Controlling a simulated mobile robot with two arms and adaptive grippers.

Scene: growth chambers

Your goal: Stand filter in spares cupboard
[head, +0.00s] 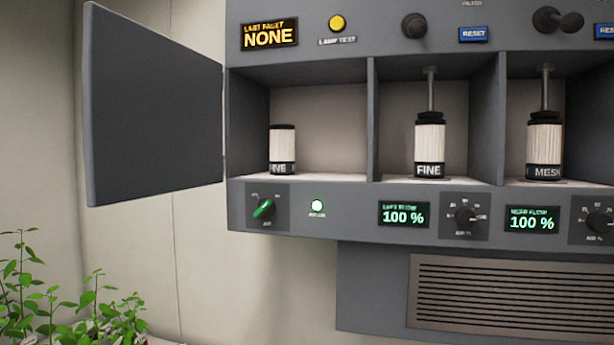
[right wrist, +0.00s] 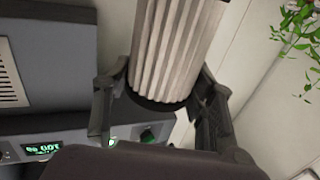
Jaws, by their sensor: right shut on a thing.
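In the right wrist view my right gripper (right wrist: 160,104) is shut on a pale pleated filter (right wrist: 178,50) with a dark end rim. Its fingers sit on either side of that end; the filter's far end is cut off by the frame. In the head view the spares cupboard (head: 248,127) is the left bay, its grey door (head: 152,108) swung wide open to the left. A short white filter (head: 283,147) with dark bands stands upright inside, toward the left, its label partly readable as "NE". Bare floor lies to its right. Neither gripper shows in the head view.
A FINE filter (head: 430,145) and a MESH filter (head: 544,143) stand under rods in the bays to the right, behind dividers. Below are a green knob (head: 264,209), a lit button (head: 317,206) and two 100 % displays. Plants (head: 70,305) grow at lower left.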

